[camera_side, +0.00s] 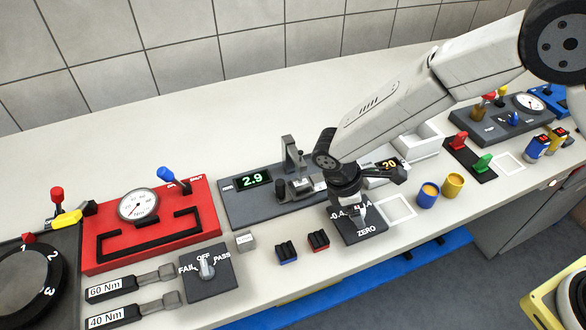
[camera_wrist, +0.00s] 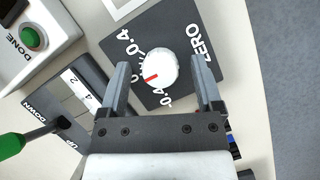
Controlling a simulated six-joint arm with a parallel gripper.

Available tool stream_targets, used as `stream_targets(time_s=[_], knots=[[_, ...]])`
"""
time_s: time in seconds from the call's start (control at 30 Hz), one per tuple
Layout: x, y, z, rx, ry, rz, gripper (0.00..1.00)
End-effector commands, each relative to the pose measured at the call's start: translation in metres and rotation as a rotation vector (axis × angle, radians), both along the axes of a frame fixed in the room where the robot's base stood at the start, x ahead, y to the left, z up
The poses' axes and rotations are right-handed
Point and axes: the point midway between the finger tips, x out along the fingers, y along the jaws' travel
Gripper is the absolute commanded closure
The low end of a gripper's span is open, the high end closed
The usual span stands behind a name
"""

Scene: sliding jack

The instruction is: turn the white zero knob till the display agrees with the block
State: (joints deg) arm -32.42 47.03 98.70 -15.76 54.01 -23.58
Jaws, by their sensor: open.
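The white zero knob (camera_wrist: 162,67) sits on a dark ZERO plate (camera_wrist: 135,48), its red mark pointing to the lower left in the wrist view. My gripper (camera_wrist: 160,66) is open, one finger on each side of the knob with gaps between; whether the tips are down at knob height I cannot tell. In the side view my gripper (camera_side: 352,207) is over the ZERO plate (camera_side: 367,233) and mostly hides the knob. The green display (camera_side: 253,179) on the grey gauge (camera_side: 235,208) reads 2.9. A small pale block (camera_side: 246,242) lies in front; its label is unreadable.
Red and blue slotted pieces (camera_side: 318,240) lie left of the ZERO plate. A white square outline (camera_side: 397,207) and blue and yellow cups (camera_side: 428,194) are to its right. The wrist view shows a green DONE button (camera_wrist: 30,38) and a green-handled lever (camera_wrist: 12,146) at left.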

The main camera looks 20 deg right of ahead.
Motion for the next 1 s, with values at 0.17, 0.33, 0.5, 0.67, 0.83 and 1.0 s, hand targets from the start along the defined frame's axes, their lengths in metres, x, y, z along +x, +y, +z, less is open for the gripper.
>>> stream_targets(time_s=[0.17,0.33,0.5,0.67,0.83,1.0], knots=[[-0.0001,0.0001,0.0001,0.000,0.000,0.000,0.36],[0.0000,0.0001,0.0003,0.000,0.000,0.000,0.90],[0.0001,0.0001,0.0004,0.000,0.001,-0.009,1.00],[0.0008,-0.0003,0.0005,0.000,0.000,-0.100,1.00],[0.0011,-0.0007,0.0007,-0.001,0.001,-0.231,1.00],[0.0009,-0.0005,0.0007,-0.001,0.001,-0.265,1.00]])
